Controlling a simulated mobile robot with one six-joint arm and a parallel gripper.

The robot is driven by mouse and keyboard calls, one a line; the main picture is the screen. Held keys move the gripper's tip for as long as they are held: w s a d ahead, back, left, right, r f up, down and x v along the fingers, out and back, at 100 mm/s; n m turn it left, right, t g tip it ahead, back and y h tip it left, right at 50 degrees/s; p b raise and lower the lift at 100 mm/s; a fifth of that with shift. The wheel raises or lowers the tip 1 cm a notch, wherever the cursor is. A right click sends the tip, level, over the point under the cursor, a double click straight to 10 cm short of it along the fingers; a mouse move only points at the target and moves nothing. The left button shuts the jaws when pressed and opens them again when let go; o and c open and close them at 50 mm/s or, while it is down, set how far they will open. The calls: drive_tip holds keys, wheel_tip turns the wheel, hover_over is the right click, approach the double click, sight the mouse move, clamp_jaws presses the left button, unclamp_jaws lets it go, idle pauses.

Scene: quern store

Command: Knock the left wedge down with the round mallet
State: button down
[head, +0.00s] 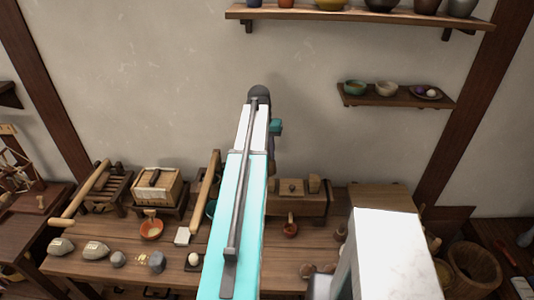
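A long wooden box-like frame (312,205) stands at the back of the bench, partly behind my arm. A pale block (291,188) and a smaller upright wooden piece (314,184) stick up from its top. The smaller piece may be a wedge, but I cannot tell. My arm hides the frame's left part, so no left wedge can be made out. I cannot tell whether one is the round mallet. My arm rises through the middle of the view, and my gripper cannot be seen.
A long wooden roller (206,190) leans near my arm. Shelves (395,97) hang on the wall; a basket (472,270) stands right.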

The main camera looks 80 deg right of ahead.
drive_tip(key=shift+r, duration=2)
